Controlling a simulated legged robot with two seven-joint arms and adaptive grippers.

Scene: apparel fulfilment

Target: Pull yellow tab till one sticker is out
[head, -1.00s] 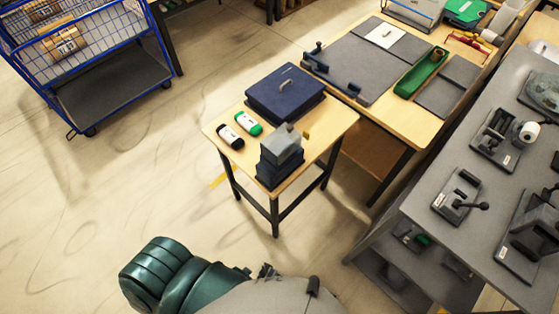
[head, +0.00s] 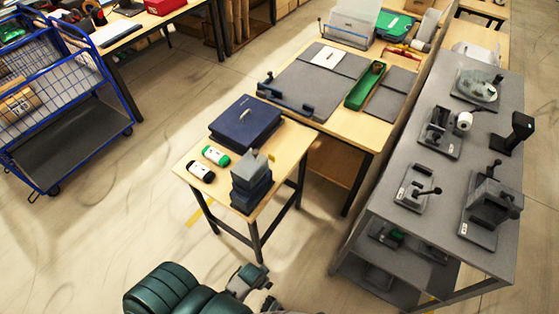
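A small grey and dark-blue box-shaped device (head: 251,184) stands upright near the front right corner of the small wooden table. It looks like the sticker dispenser. A tiny yellowish tab (head: 271,157) shows at its upper right side, too small to make out well. Whether any sticker is out cannot be seen. My green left arm comes in at the bottom edge, and what looks like my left gripper (head: 251,277) is at its end, on the near side of the table, apart from the device. Its fingers are too small to read. My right gripper is not in view.
On the small table (head: 186,170) lie a dark-blue case (head: 245,122), a green-and-white roll (head: 215,156) and a black-and-white roll (head: 201,172). A larger wooden table adjoins behind. A grey bench (head: 400,240) with presses stands right. A blue cart (head: 75,140) is left. Floor between is clear.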

